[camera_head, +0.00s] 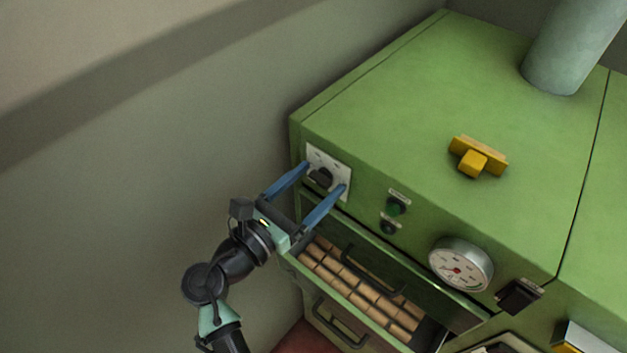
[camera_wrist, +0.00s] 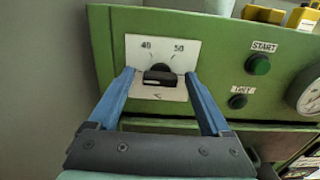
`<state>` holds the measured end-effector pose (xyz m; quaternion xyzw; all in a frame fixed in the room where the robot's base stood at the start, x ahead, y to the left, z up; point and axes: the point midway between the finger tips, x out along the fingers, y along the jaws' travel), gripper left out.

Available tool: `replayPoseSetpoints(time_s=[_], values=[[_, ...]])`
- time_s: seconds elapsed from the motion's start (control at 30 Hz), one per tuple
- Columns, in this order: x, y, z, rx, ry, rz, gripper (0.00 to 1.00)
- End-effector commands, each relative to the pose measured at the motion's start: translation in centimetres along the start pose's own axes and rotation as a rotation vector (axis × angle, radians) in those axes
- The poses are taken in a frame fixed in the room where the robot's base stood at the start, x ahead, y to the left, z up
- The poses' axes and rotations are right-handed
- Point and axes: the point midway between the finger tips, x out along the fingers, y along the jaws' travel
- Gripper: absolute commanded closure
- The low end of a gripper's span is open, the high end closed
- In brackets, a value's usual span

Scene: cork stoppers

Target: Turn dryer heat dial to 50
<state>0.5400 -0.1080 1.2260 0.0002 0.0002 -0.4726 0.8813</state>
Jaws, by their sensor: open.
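The heat dial is a black knob (camera_wrist: 160,76) on a white plate (camera_wrist: 140,50) at the left end of the green dryer's front. In the wrist view the plate shows 40 at upper left and 50 at upper right, with other marks below partly hidden. The knob's exact setting is hard to read. The dial also shows in the head view (camera_head: 320,178). My gripper (camera_wrist: 160,86) is open, with one blue finger on each side of the knob. The fingertips are close to the plate; I cannot tell whether they touch the knob.
Right of the dial are a green START button (camera_wrist: 258,65) and a dark button (camera_wrist: 237,102). A round gauge (camera_head: 461,264) sits further right. Below, an open drawer holds rows of corks (camera_head: 350,285). A yellow object (camera_head: 478,157) lies on the dryer top (camera_head: 400,90).

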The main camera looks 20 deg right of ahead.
Motion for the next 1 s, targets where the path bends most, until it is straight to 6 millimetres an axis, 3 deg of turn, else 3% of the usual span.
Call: replayPoseSetpoints(time_s=[0.1,0.53,1.0], values=[[-0.01,-0.01,0.0,0.0,0.0,0.0,0.21],[-0.04,-0.01,0.01,0.0,0.0,0.0,0.98],[-0.04,-0.02,-0.12,0.107,-0.001,0.0,1.0]])
